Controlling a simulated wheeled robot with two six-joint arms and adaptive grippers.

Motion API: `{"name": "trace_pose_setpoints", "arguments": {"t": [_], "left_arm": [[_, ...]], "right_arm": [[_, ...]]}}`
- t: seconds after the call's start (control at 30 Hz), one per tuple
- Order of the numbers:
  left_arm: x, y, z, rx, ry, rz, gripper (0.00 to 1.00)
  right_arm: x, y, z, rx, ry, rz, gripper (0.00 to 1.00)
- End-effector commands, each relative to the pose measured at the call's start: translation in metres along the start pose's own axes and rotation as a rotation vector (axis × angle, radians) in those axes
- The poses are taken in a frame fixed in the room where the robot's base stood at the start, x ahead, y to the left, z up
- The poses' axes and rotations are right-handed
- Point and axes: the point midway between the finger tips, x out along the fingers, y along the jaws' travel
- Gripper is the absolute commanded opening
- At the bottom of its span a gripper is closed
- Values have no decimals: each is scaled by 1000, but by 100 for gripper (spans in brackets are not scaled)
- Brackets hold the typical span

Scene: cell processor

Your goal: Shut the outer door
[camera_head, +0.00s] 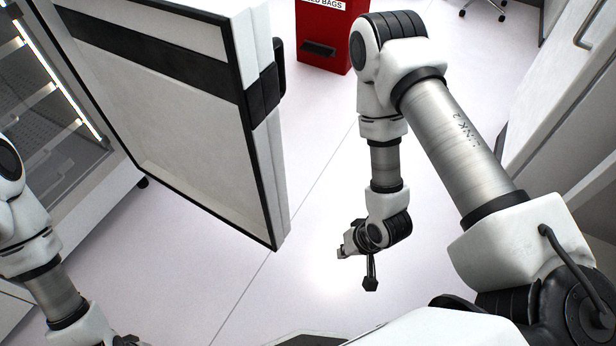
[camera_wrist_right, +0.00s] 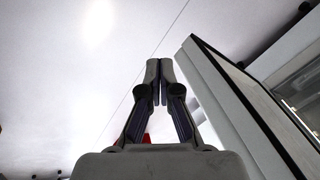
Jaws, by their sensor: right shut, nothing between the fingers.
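The outer door (camera_head: 170,110) is a white panel with a black frame and a dark band. It stands swung open from the lit cabinet (camera_head: 50,150) at the left in the head view. A dark handle (camera_head: 279,66) shows at its far right edge. In the right wrist view the door's edge (camera_wrist_right: 232,100) is to the right of the fingers. My right gripper (camera_head: 342,252) is to the right of the door, apart from it. Its fingers (camera_wrist_right: 159,66) are shut together and empty. My left arm comes in at the lower left; its gripper's fingers are not clearly visible.
A red bin (camera_head: 325,38) stands on the floor at the top middle. A pale cabinet with a handle (camera_head: 590,28) is at the right edge. The white floor (camera_head: 310,190) between the door and my right arm is clear.

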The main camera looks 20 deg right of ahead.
Motion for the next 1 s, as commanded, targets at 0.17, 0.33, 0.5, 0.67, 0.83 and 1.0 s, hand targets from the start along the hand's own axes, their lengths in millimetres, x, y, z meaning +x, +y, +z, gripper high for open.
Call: {"name": "trace_pose_setpoints", "arguments": {"t": [0.17,0.33,0.5,0.67,0.83,1.0], "left_arm": [[98,-1,0,-1,-1,0,40],[120,-1,0,-1,1,0,40],[125,-1,0,-1,1,0,40],[130,-1,0,-1,1,0,40],[141,-1,0,0,1,0,40],[151,-1,0,-1,1,0,40]], "right_arm": [[55,-41,-136,339,234,-622,0],[-23,-30,-222,407,248,-1106,0],[-56,-14,-236,381,218,-1240,0],[-51,-29,-241,378,209,-1241,0],[-38,-60,-252,374,209,-1239,0],[-26,-93,-266,375,209,-1238,0]]}}
